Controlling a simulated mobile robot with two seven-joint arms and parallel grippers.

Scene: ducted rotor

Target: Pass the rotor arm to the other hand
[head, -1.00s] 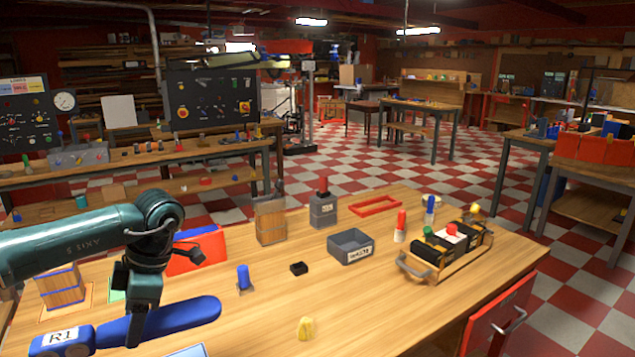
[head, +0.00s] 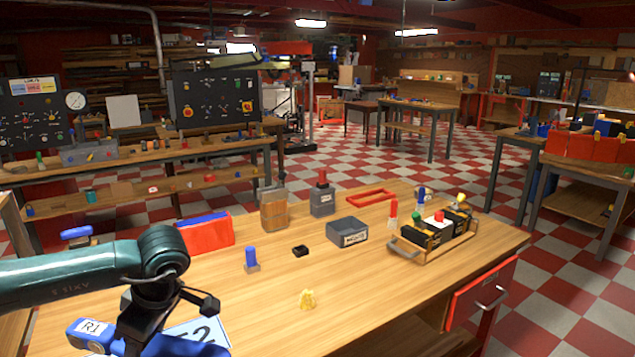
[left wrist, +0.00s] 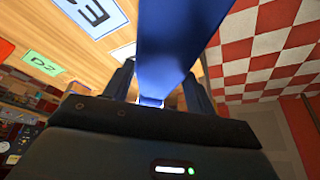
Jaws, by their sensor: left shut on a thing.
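The rotor arm (head: 88,327) is a blue bar with a white R1 label on one end, low at the left of the head view. My left gripper (head: 140,338) is shut on its middle part and holds it by the table's near left. The bar's right end runs to the bottom of the picture, in front of a white card. In the left wrist view the rotor arm (left wrist: 172,40) rises as a broad blue band between the fingers of my left gripper (left wrist: 158,90). My right gripper is in neither view.
The front middle is mostly clear.

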